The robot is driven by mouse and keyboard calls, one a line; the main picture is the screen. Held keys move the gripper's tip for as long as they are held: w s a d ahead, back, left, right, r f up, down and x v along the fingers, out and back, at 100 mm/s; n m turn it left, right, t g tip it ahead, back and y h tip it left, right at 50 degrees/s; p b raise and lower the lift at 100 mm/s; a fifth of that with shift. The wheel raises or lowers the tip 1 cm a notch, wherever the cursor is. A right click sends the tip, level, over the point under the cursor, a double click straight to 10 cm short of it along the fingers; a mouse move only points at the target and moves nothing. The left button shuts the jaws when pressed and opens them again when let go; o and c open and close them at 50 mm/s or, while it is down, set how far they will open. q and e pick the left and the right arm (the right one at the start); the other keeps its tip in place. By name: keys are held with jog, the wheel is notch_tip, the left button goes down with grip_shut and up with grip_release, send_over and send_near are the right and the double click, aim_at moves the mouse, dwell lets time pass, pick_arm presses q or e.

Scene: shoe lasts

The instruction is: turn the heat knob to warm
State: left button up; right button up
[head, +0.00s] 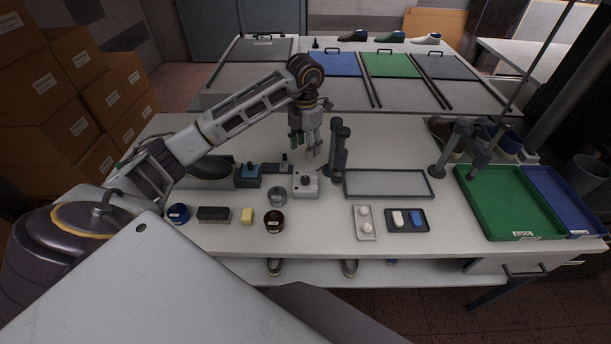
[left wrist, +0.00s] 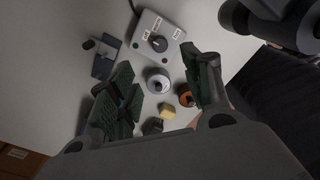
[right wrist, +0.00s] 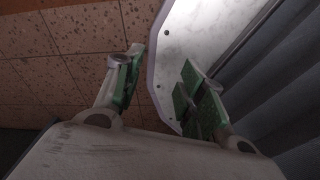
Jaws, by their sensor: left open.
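The heat knob (left wrist: 158,43) is a dark round knob on a small light grey control box (head: 306,190). The box stands on the white table, near its middle. I cannot tell which one the knob points to. My left gripper (head: 305,150) is open and empty, above and behind the box. In the left wrist view its fingers (left wrist: 163,85) are spread and the knob lies beyond them, untouched. My right gripper (right wrist: 160,88) is open and empty, away from the table top.
A dark post (head: 339,150) stands close behind the box, to its right. A metal cup (head: 277,197), a brown jar (head: 274,221), a yellow block (head: 247,216) and a brush (head: 214,214) are left and in front. A grey tray (head: 388,196) lies right.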

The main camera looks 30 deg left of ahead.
aim_at(305, 178)
pick_arm(q)
notch_tip(305, 178, down, 14)
jog(key=shift+r+p, duration=0.15)
jog(key=shift+p, duration=1.05)
pick_arm(e)
jog(key=shift+w+d+r, duration=0.1)
jog(key=shift+w+r, duration=0.15)
jog(key=shift+r, duration=0.4)
jog(key=shift+w+r, duration=0.2)
jog(key=shift+r, duration=0.4)
pick_arm(q)
jog(key=c, duration=1)
jog(key=shift+c, duration=0.2)
pick_arm(e)
jog(key=shift+f, duration=0.15)
